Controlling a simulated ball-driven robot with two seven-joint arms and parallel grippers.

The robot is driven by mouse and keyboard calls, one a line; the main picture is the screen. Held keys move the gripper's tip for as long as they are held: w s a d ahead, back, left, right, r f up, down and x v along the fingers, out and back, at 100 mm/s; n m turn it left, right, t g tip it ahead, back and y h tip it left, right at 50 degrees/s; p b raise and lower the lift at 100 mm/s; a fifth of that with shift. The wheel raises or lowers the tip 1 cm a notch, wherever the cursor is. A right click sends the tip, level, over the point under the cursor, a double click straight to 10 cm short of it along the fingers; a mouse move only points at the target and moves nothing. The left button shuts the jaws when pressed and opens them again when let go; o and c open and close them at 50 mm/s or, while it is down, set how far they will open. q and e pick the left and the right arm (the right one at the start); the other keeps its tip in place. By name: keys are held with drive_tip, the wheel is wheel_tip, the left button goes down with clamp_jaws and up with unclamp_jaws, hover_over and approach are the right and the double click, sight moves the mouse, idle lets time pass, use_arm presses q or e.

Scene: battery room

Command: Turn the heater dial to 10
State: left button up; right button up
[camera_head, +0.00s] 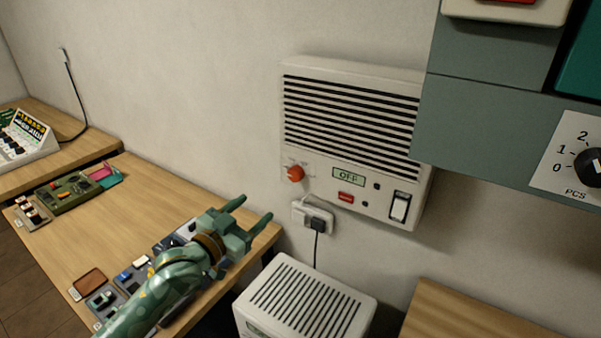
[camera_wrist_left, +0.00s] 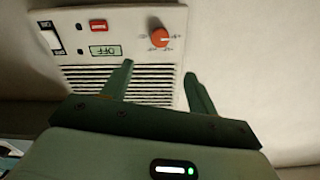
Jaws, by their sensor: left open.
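The heater (camera_head: 350,140) is a white wall unit with black slats. Its dial (camera_head: 295,173) is a round orange-red knob at the lower left of the panel, and it also shows in the left wrist view (camera_wrist_left: 160,37). The scale marks around the dial are too small to read. A small display (camera_head: 348,177) right of the dial reads OFF. My left gripper (camera_head: 254,207) is open and empty, below and left of the dial and apart from it. In the left wrist view its fingers (camera_wrist_left: 160,85) point toward the heater panel. My right gripper is not in view.
A wooden table (camera_head: 150,205) with small devices lies under my left arm. A plugged-in socket (camera_head: 313,216) sits below the dial. A white vented box (camera_head: 305,300) stands beneath. A grey-green cabinet (camera_head: 490,125) with a PCS knob (camera_head: 592,165) is at right.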

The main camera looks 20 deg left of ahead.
sight(293, 176)
use_arm(q)
drive_tip(key=w, duration=0.5)
drive_tip(key=w+d+b, duration=0.1)
drive_tip(key=w, duration=0.4)
drive_tip(key=w+d, duration=0.1)
drive_tip(key=w, duration=0.5)
drive_tip(key=shift+d+b, duration=0.1)
drive_tip(key=shift+b, duration=0.3)
drive_tip(key=shift+r, duration=0.1)
drive_tip(key=shift+s, duration=0.1)
drive_tip(key=c, duration=1)
